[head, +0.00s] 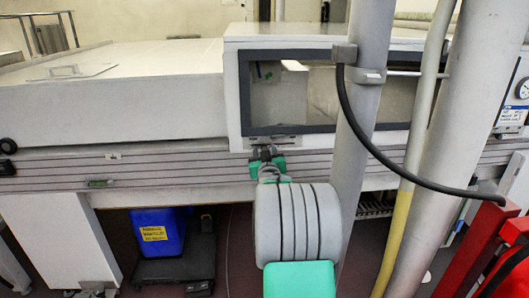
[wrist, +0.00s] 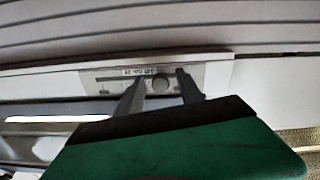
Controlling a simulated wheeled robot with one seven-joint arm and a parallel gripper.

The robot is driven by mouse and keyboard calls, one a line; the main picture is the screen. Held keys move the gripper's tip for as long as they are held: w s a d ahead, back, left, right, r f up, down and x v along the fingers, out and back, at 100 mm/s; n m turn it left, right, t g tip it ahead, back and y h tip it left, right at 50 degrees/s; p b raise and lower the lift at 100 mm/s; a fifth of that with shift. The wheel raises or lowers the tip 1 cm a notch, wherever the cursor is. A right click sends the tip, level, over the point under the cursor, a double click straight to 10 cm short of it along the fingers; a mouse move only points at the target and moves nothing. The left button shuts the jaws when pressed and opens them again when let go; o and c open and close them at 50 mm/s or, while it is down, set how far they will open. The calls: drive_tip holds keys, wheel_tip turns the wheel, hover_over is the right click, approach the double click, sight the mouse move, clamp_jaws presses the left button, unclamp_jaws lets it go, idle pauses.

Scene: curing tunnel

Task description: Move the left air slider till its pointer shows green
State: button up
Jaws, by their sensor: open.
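A pale control plate (head: 288,142) sits under the window of the tunnel, mostly behind my gripper (head: 265,153) in the head view. The wrist view shows the plate (wrist: 98,84) with a dark slot, a small label (wrist: 140,71) and a round grey knob or dial (wrist: 160,85). My gripper (wrist: 160,77) is open, with its two grey fingers either side of that round part. I cannot tell whether they touch the plate. The slider's pointer and its colour are too small to make out.
The tunnel window (head: 300,92) is above the plate. A grey post (head: 358,120), a yellow-grey pipe (head: 408,180) and a black cable (head: 375,150) stand close on the right. A red frame (head: 478,240) is at lower right. A blue bin (head: 158,232) is below.

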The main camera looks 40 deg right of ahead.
drive_tip(key=shift+c, duration=0.3)
clamp_jaws()
idle(1.1)
